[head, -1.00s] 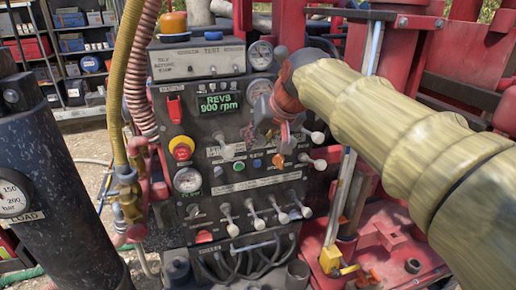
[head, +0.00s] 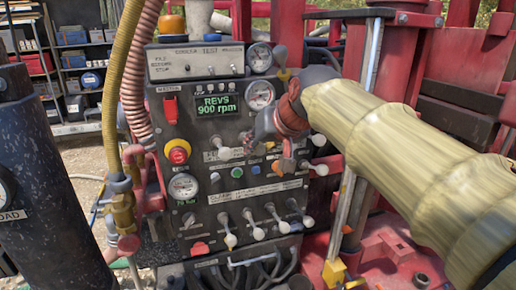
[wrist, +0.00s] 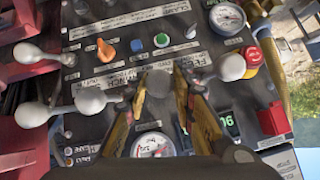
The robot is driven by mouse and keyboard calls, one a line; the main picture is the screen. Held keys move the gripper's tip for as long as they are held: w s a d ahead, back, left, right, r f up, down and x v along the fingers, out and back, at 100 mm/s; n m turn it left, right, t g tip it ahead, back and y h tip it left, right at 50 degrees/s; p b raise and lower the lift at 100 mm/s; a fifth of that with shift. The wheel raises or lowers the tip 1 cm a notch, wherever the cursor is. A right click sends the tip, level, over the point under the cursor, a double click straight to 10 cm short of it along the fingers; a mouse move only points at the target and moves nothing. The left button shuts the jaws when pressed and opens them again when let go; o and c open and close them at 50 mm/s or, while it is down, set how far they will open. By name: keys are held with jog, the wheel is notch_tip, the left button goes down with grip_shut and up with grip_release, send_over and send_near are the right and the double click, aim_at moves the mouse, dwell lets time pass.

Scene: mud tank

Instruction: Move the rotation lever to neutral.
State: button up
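The dark control panel carries several levers with white knobs, and I cannot read which label marks the rotation lever. My gripper (head: 287,158) is at the upper lever row, right of the lever with a white knob (head: 224,153), which also shows in the wrist view (wrist: 231,67). Two more white knobs (head: 319,141) (head: 321,169) stand just right of my gripper in the head view. My gripper hides part of the row.
A lower row of levers (head: 258,233) lies below. A red emergency button (head: 177,151), a display (head: 217,105) reading 900 rpm and gauges (head: 183,187) are on the panel. Hoses (head: 118,90) hang at left, beside a black cylinder (head: 45,180). Red machinery (head: 395,240) stands at right.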

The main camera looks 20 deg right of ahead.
jog(key=o, duration=0.3)
jog(key=v, duration=1.2)
dwell(0.3)
jog(key=s+f+g+b, duration=0.1)
jog(key=s+f, duration=0.5)
jog(key=f, duration=0.7)
jog(key=s+f+n+g+b, duration=0.1)
jog(key=s+f+b, duration=0.2)
jog(key=f, duration=1)
jog(key=s+a+f+g+h+b, duration=0.1)
jog(key=s+f+g+b, duration=0.1)
jog(key=s+f, duration=0.6)
notch_tip(320, 180, down, 5)
jog(key=shift+s+f+b, duration=0.1)
jog(key=shift+s+b, duration=0.2)
jog(key=shift+b, duration=0.2)
